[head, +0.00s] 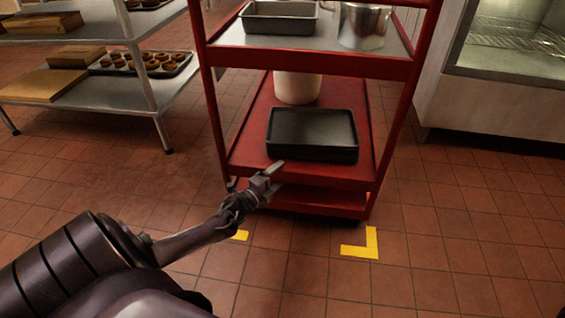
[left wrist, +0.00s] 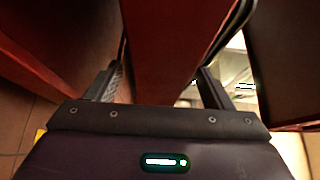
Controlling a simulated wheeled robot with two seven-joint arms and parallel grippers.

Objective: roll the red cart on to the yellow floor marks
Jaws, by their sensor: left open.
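The red cart (head: 310,66) stands upright in the middle of the head view, its shelves loaded. One yellow floor mark (head: 373,243), an L-shaped corner, lies on the tiles in front of the cart's right side. Another yellow mark (head: 241,235) lies in front of its left side, partly hidden by my left arm. My left gripper (head: 274,175) is open at the front edge of the cart's lower red shelf. In the left wrist view a red part of the cart (left wrist: 165,45) shows between the open fingers; I cannot tell whether they touch it. My right gripper is not in view.
The cart carries dark trays (head: 312,130), a white bucket (head: 297,88), a grey pan (head: 279,17) and a metal pot (head: 363,25). A pale cabinet (head: 500,98) stands at right. Front floor is clear.

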